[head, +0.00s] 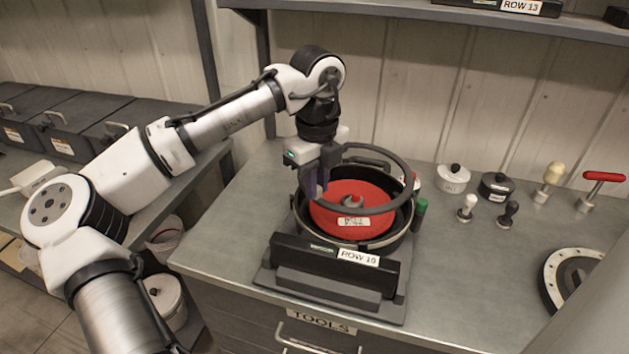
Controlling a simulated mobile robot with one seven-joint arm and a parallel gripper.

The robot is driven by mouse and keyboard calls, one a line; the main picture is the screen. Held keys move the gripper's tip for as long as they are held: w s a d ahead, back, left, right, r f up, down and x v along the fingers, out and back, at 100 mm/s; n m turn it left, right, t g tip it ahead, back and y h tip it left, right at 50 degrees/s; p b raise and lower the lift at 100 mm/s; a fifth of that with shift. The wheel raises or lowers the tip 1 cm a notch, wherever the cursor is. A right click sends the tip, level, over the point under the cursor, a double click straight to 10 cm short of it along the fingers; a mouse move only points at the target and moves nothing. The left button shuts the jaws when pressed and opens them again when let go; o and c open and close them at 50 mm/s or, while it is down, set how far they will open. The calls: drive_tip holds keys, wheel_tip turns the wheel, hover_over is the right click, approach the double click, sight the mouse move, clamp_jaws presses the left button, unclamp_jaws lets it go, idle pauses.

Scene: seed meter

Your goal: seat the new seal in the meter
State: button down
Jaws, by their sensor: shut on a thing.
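The meter (298,229) stands on the bench, a round black housing on a base with a ROW 10 label. A red disc (345,196) with a central hub and a paper label sits inside it. My gripper (316,188) is over the left part of the meter, shut on the left side of a large grey ring (408,176) that looks like the seal. The ring hangs over the red disc and the housing, apparently tilted, with its far side raised. Whether its near edge touches the disc cannot be told. My fingers hide the gripped part.
A green-capped bottle (420,212) stands close to the meter's right. A holed disc (570,275) lies at right. A shelf (450,14) overhangs the back. The bench's left front is clear.

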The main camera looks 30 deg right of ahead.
drive_tip(key=shift+f+b, duration=1.65)
drive_tip(key=shift+b, duration=0.15)
wheel_tip(320, 180, down, 2)
drive_tip(key=shift+f+b, duration=0.15)
drive_tip(key=shift+b, duration=0.2)
drive_tip(key=shift+p, duration=0.8)
drive_tip(key=shift+f+p, duration=0.35)
drive_tip(key=shift+f, duration=0.8)
idle(0.8)
